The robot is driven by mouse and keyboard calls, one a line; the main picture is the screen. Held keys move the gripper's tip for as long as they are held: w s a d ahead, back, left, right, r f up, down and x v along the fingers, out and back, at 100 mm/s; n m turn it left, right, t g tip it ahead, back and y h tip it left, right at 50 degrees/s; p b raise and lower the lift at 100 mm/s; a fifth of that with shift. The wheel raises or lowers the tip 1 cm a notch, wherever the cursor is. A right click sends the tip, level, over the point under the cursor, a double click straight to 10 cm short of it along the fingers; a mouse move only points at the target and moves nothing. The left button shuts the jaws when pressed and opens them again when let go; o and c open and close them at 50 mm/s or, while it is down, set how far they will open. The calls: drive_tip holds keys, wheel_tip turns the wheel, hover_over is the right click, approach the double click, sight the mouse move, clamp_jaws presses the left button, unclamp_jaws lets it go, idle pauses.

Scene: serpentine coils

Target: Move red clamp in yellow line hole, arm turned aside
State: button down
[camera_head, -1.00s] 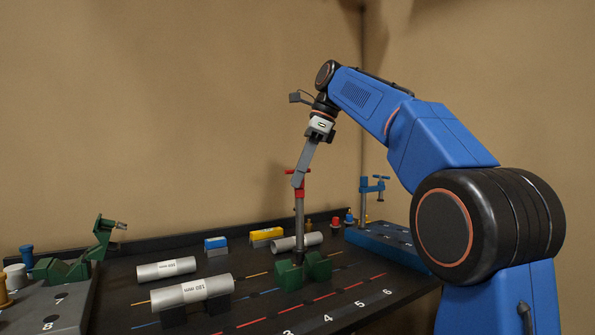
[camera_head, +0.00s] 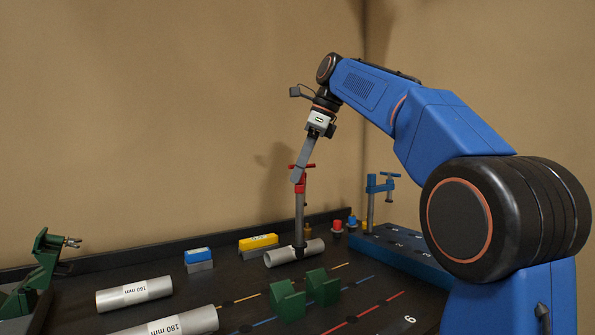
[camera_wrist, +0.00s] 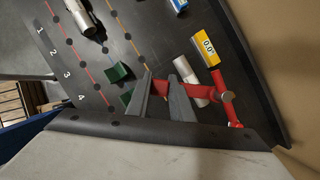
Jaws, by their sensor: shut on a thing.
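The red clamp (camera_head: 299,185) is held upright in my gripper (camera_head: 299,172), with its grey post pointing down. In the head view the post's lower end overlaps the short grey pipe (camera_head: 283,256); whether it touches the board or is in a hole cannot be told. The yellow line (camera_head: 255,294) runs across the dark board, between that pipe and two green V-blocks (camera_head: 291,301). In the wrist view the fingers (camera_wrist: 163,95) close on the red clamp (camera_wrist: 220,88), and the yellow line (camera_wrist: 133,45) runs in from the upper left. The clamp's foot is hidden there.
A yellow block (camera_head: 258,242) and a blue block (camera_head: 198,258) stand at the back. A 160 mm pipe (camera_head: 118,299) and a 180 mm pipe (camera_head: 190,322) lie left. A blue clamp (camera_head: 371,200) stands on a blue rack (camera_head: 400,250) at right. A green clamp (camera_head: 38,265) is far left.

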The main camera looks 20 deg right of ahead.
sight(301, 184)
drive_tip(key=shift+f, duration=4.9)
drive_tip(key=c, duration=1.5)
unclamp_jaws()
drive_tip(key=shift+f, duration=0.1)
drive_tip(key=v, duration=1.7)
drive_tip(key=shift+s+r, duration=0.1)
drive_tip(key=shift+r, duration=0.25)
drive_tip(key=shift+s, duration=0.1)
